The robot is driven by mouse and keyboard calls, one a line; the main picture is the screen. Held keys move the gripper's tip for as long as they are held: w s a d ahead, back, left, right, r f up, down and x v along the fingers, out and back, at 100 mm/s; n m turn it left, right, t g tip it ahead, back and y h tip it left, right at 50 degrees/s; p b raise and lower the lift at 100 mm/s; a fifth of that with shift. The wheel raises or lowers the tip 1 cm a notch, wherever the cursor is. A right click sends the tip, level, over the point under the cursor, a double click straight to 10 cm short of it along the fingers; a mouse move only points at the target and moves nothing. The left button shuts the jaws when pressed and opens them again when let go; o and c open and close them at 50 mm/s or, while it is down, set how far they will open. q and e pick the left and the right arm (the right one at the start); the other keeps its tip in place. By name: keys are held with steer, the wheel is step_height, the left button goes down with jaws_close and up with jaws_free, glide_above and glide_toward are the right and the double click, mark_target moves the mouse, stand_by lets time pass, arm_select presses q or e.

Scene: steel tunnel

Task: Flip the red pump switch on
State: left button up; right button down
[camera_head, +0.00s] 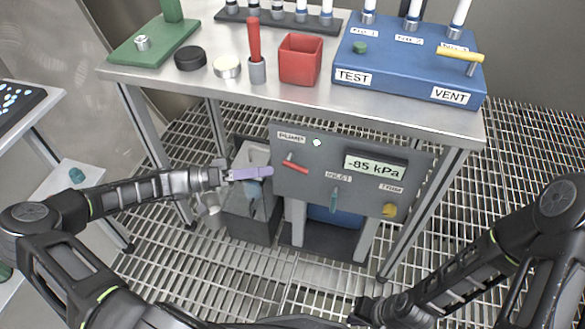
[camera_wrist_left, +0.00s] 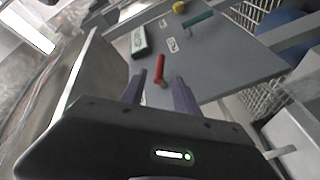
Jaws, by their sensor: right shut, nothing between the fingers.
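The red pump switch (camera_head: 295,166) is a small red lever on the grey control panel (camera_head: 300,187), under the PUMP label, lying slanted with its right end lower. In the left wrist view the red lever (camera_wrist_left: 160,69) shows between and just beyond my fingertips. My left gripper (camera_head: 268,172) has purple fingers and is just left of the lever; the left wrist view shows its fingers (camera_wrist_left: 159,84) apart with nothing held. A small pale lamp (camera_head: 317,142) is beside the PUMP label. The display (camera_head: 375,167) reads -85 kPa. My right gripper (camera_head: 362,311) is shut and empty, low and away from the panel.
A teal INLET lever (camera_head: 334,200) and a yellow TRIM knob (camera_head: 389,211) are on the same panel. The steel table (camera_head: 215,88) overhangs above it, carrying a blue TEST/VENT box (camera_head: 405,75) and a red cup (camera_head: 300,60). Table legs flank the panel.

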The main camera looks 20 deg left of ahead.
arm_select(q)
steer(key=shift+d, duration=0.1)
steer(key=b+x, duration=0.1)
steer(key=x, duration=0.6)
steer(key=shift+w+d, duration=0.15)
steer(key=shift+d, duration=0.15)
jaws_close()
stand_by(0.4)
